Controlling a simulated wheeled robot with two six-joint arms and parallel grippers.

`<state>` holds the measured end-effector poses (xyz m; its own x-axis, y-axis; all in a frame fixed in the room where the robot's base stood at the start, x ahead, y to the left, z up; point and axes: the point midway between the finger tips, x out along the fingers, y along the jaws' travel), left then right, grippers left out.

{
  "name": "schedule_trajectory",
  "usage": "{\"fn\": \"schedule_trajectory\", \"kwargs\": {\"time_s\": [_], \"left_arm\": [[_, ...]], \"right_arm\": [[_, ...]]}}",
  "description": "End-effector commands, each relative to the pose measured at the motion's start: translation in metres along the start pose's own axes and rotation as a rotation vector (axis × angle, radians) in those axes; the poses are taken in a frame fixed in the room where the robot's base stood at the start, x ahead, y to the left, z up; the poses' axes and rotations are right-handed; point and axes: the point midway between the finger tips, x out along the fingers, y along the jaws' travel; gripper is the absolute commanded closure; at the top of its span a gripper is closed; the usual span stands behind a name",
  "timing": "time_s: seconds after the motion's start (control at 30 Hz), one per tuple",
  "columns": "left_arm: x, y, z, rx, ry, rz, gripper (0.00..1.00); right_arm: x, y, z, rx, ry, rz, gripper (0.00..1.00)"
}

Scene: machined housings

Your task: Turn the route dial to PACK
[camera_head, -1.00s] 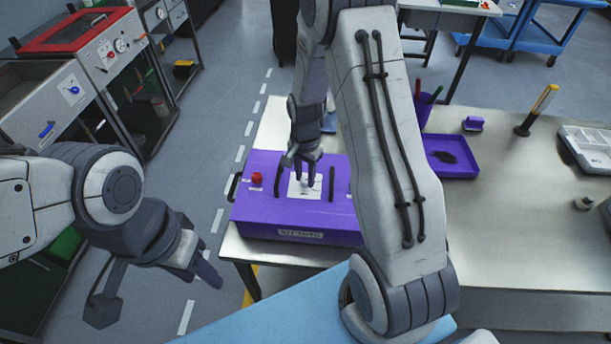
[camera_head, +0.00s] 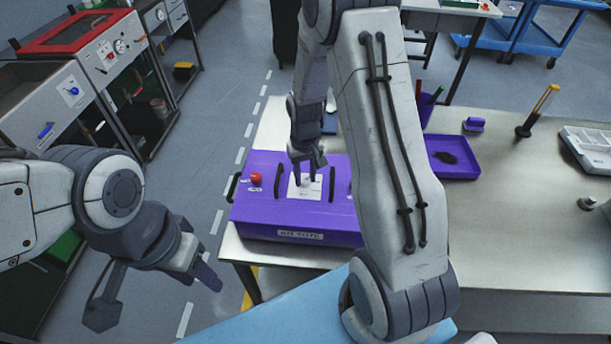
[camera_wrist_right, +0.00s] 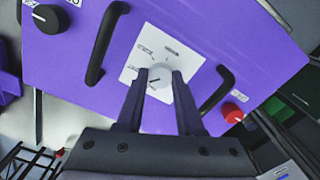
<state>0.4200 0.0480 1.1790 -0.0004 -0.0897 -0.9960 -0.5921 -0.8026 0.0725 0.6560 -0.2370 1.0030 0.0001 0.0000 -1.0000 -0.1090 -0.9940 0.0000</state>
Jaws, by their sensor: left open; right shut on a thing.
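The purple control box (camera_head: 285,215) sits on the metal table. Its route dial is a pale round knob (camera_wrist_right: 160,73) on a white label plate (camera_wrist_right: 142,58), with small markings too blurred to read for certain. A dark pointer mark shows low on the knob's left side in the right wrist view. My right gripper (camera_head: 308,176) is over the plate, its fingers shut on the knob from both sides; the gripper also shows in the wrist view (camera_wrist_right: 157,80). In the head view it hides part of the dial. My left gripper (camera_head: 158,290) is open and empty, left of the table.
Two black handles (camera_wrist_right: 103,45) flank the dial plate. A red button (camera_head: 256,178) is on the box's left part, and a black knob (camera_wrist_right: 48,18) shows in the wrist view. A purple tray (camera_head: 470,170) stands right of my right arm.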

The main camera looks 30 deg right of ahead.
Motion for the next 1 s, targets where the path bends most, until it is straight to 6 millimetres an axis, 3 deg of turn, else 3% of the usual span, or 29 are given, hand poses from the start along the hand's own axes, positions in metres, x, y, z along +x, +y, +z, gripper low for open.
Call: {"fn": "schedule_trajectory", "kwargs": {"time_s": [0.6,1.0], "left_arm": [[0.0043,-0.0003,0.0002,0.000,0.000,0.000,0.55],[0.0052,-0.0004,0.0003,0.000,0.000,0.000,0.55]], "right_arm": [[-0.0001,0.0000,-0.0001,-0.548,0.000,0.000,1.00],[-0.0003,0.0000,-0.0001,-0.728,0.000,0.000,1.00]]}}
